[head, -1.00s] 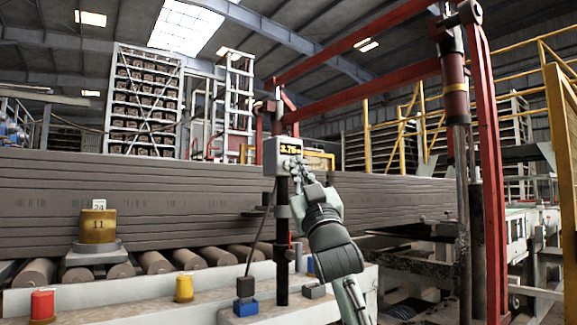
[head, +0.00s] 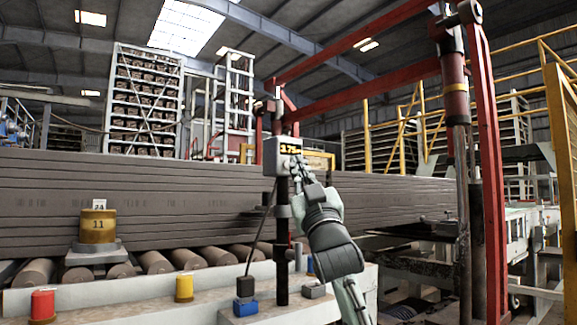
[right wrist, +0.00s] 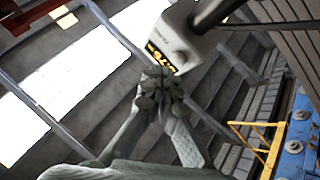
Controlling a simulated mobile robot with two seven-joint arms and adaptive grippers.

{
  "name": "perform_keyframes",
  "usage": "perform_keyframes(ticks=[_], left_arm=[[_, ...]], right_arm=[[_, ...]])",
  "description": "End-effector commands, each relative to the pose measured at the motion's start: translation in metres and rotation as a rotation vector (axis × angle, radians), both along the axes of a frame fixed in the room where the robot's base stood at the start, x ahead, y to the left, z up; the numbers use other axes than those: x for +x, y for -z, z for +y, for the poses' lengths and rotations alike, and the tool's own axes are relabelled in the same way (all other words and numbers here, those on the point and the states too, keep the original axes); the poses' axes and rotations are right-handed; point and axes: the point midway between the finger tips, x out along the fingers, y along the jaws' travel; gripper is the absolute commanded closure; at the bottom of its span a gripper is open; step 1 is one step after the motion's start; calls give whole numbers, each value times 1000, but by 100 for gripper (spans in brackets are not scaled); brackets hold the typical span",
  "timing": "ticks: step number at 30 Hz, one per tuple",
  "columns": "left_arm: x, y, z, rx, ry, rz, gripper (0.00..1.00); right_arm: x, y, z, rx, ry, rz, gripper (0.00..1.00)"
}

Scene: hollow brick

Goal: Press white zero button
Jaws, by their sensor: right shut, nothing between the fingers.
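A small grey display box (head: 283,156) stands on a dark post, with yellow digits on its screen. It also shows in the right wrist view (right wrist: 180,32), where the digits are tilted. My right gripper (head: 299,170) is shut and empty, with its fingertips at the lower right of the box front. In the right wrist view the closed fingertips (right wrist: 157,80) are close by the lit display; I cannot tell whether they touch it. The white zero button cannot be made out; the fingers cover part of the box front. My left gripper is not in view.
A long stack of dark slabs (head: 130,195) lies behind on rollers (head: 155,262). Red (head: 42,305) and yellow (head: 184,287) buttons and a brass weight (head: 98,226) stand at the left. Red frame posts (head: 485,170) rise at the right.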

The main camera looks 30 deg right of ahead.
Motion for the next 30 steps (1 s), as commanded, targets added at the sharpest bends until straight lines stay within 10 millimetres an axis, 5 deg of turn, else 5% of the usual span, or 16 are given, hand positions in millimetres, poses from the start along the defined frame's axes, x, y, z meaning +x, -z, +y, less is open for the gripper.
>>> perform_keyframes(ticks=[30], left_arm=[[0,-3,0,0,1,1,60]], right_arm=[[12,0,1,0,0,0,100]])
